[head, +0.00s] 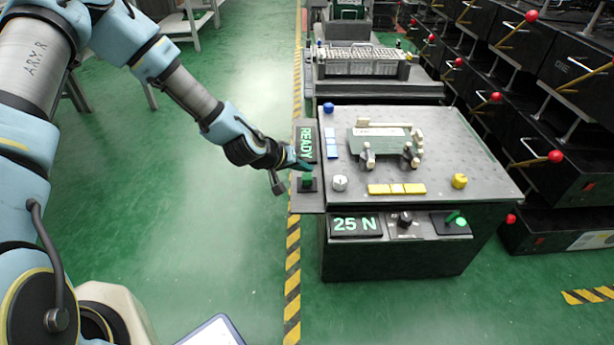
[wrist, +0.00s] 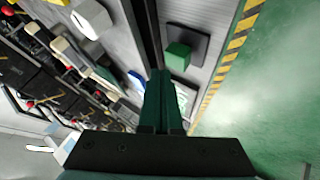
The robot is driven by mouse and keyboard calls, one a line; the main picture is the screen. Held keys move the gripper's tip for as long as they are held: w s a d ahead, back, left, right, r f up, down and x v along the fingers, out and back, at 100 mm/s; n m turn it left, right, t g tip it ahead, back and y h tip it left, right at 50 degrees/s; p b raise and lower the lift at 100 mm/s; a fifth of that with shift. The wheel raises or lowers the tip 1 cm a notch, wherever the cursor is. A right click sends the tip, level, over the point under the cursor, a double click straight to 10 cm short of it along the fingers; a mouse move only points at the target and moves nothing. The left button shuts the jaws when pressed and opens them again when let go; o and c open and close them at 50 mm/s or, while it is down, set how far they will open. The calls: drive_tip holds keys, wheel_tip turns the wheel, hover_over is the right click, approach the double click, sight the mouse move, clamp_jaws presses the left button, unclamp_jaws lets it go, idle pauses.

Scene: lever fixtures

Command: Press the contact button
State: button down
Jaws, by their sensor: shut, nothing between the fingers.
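A green block-shaped button (head: 307,181) stands on a small dark base at the left side of the grey-topped machine (head: 460,150), just in front of a READY display (head: 305,143). I take it as the contact button; no label on it can be read. It also shows as a green cube on a dark plate in the wrist view (wrist: 177,57). My gripper (head: 302,165) is shut and empty, just behind and above the button in the head view. In the wrist view its closed fingers (wrist: 158,75) point close beside the cube. I cannot tell whether they touch it.
Red-knobbed levers (head: 555,157) line the right.

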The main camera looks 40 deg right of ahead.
sight(304, 179)
drive_tip(key=shift+f, duration=0.1)
drive_tip(key=shift+f, duration=0.35)
drive_tip(key=shift+f+b, duration=0.5)
drive_tip(key=shift+b, duration=0.1)
idle(0.5)
idle(0.4)
drive_tip(key=shift+r+p, duration=0.7)
drive_tip(key=shift+r, duration=0.25)
drive_tip(key=shift+r+p, duration=1.9)
drive_tip(key=shift+r, duration=0.65)
drive_tip(key=shift+a, duration=0.1)
